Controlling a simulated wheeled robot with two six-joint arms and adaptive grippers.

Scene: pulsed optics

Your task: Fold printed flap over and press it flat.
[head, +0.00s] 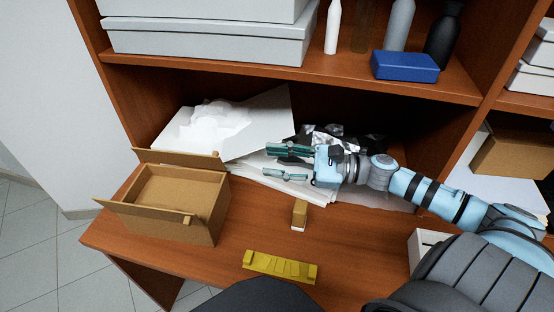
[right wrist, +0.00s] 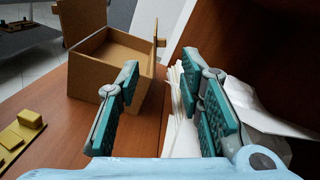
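An open brown cardboard box (head: 205,222) stands on the left of the wooden desk. One flap (head: 178,158) sticks out at its far side, with a small tab at its right end. Another flap (head: 145,210) sticks out at the near side, also with a tab. I see no print on either flap. My right gripper (head: 268,161) is open and empty, to the right of the box and apart from it, above white papers. In the right wrist view the box (right wrist: 138,97) shows beyond the spread fingers (right wrist: 160,63). My left gripper is not in view.
A white panel and crumpled white material (head: 212,122) lie behind the box. Papers (head: 318,192) lie under the right gripper. A small brown block (head: 299,214) and a yellow holder (head: 280,266) stand on the desk. A shelf (head: 290,75) overhangs the back. Bare desk lies right of the box.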

